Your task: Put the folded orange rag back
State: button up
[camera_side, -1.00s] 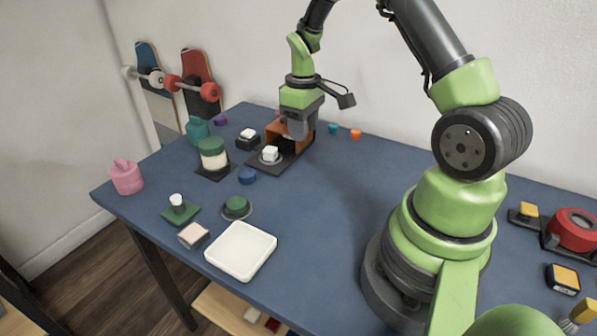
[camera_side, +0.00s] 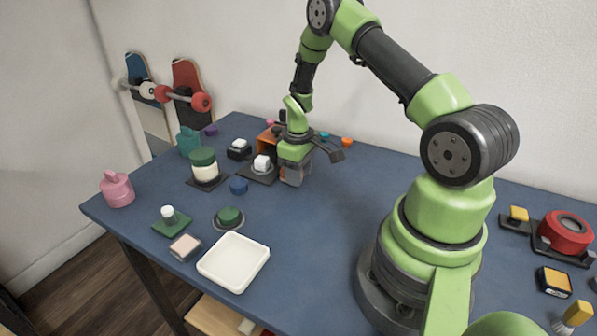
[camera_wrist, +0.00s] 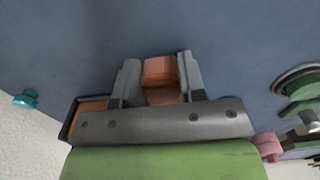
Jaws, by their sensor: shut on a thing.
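The folded orange rag (camera_wrist: 160,72) is a small orange block between my two jaws in the wrist view. My gripper (camera_wrist: 160,80) is shut on it. In the side view my gripper (camera_side: 292,178) points down, low over the blue table, just right of the white-topped dark piece. The rag is hidden behind the gripper there. An orange, dark-edged holder (camera_side: 266,138) stands behind and left of the gripper. In the wrist view, an orange patch in a dark frame (camera_wrist: 93,106) shows at the gripper's left.
A dark piece with a white top (camera_side: 261,163) is close left of my gripper. A white tray (camera_side: 233,262) lies in front. The table right of the gripper is mostly clear up to my base.

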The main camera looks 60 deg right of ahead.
jog(key=shift+f, duration=0.1)
jog(key=o, duration=0.9)
notch_tip(320, 180, up, 12)
jog(key=r, duration=0.1)
jog(key=s+a+r+m+t, duration=0.2)
jog(key=s+a+r+t, duration=0.1)
jog(key=a+r, duration=0.85)
jog(key=s+a+r+m+t+y, duration=0.1)
jog(key=s+a+r+t, duration=0.1)
jog(key=s, duration=0.4)
jog(key=s+a+r+m+t+y, duration=0.1)
jog(key=s+a+r+t, duration=0.1)
jog(key=s+a+r, duration=0.2)
jog(key=shift+s+a, duration=0.95)
jog(key=shift+a, duration=0.1)
